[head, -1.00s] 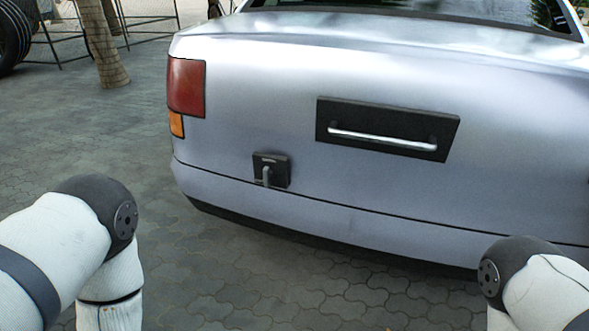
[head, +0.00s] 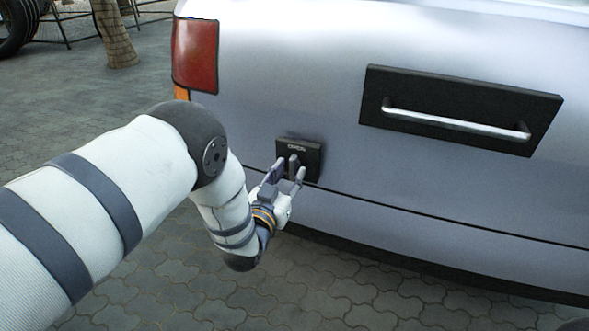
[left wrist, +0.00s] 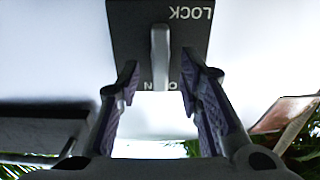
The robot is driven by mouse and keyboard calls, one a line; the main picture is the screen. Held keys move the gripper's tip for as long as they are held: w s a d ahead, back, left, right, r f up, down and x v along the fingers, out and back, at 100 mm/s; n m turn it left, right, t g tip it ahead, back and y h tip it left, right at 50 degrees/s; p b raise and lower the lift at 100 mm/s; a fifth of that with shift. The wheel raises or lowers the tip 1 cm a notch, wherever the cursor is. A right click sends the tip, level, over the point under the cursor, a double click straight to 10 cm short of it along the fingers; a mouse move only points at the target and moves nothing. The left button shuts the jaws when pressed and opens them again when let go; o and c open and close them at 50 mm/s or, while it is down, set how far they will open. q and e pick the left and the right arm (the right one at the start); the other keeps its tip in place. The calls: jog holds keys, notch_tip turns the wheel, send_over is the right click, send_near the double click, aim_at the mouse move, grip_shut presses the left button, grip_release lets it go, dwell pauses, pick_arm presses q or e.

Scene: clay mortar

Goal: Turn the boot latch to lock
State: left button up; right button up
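The boot latch is a black square plate (head: 313,150) with a grey lever (head: 293,161), on the left part of the car's rear. In the left wrist view the plate (left wrist: 128,30) appears upside down, with LOCK at its upper right and a partly covered word, apparently OPEN, at its lower edge. The lever (left wrist: 160,55) stands upright there. My left gripper (head: 287,174) is open at the latch. In the left wrist view its fingers (left wrist: 160,76) stand on either side of the lever's line, with gaps visible. My right gripper is out of view.
The silver car's boot (head: 300,65) fills the right side. A dark panel with a chrome handle (head: 455,122) sits right of the latch. A red tail light (head: 195,55) is above left. Open paving (head: 65,120) lies left of the car.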

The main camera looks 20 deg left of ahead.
aim_at(291, 169)
pick_arm(q)
jog(key=shift+w, duration=1.6)
jog(key=shift+c, duration=0.5)
grip_shut()
